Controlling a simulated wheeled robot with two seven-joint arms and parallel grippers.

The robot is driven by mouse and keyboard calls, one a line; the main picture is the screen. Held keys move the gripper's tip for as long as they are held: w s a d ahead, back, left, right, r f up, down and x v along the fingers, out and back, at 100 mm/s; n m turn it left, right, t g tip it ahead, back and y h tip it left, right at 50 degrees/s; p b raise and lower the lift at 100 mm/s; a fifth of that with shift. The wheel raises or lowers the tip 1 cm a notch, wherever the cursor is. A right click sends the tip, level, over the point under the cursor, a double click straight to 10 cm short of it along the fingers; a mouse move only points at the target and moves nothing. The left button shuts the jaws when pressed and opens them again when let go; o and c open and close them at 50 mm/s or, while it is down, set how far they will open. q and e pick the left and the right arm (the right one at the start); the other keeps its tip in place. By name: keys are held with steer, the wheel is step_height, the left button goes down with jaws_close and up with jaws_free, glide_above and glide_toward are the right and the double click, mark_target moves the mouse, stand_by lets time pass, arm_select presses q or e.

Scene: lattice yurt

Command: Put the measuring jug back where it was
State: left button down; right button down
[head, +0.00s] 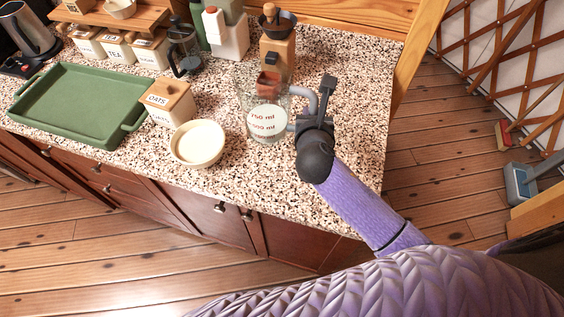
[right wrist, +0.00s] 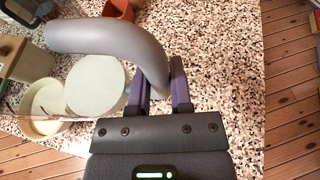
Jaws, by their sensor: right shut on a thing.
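The measuring jug (head: 266,122) is clear, with a white round label in red print and a grey handle (head: 308,95). It is upright over the speckled counter; I cannot tell if its base touches. My right gripper (head: 309,119) is shut on the jug's handle from the right. In the right wrist view the curved grey handle (right wrist: 112,37) runs between the two fingers (right wrist: 163,88). My left gripper is not in view.
A cream bowl (head: 198,145) and an oats canister (head: 169,103) stand left of the jug. A coffee grinder (head: 278,50) is behind it. A green tray (head: 75,103) lies further left. The counter (head: 352,80) is bare to the right, up to its edge.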

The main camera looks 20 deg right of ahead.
steer(key=shift+s+d+f+b, duration=0.2)
steer(key=shift+f+b, duration=0.15)
steer(key=shift+f, duration=0.3)
steer(key=f+b, duration=0.1)
steer(key=f, duration=0.2)
steer(key=f+b, duration=0.2)
steer(key=f, duration=0.1)
steer(key=f+b, duration=0.1)
steer(key=f, duration=0.2)
steer(key=shift+w+a, duration=0.15)
steer(key=shift+a, duration=0.15)
steer(key=shift+r, duration=0.2)
steer(key=shift+f, duration=0.1)
steer(key=c, duration=0.5)
jaws_free()
steer(key=shift+c, duration=0.2)
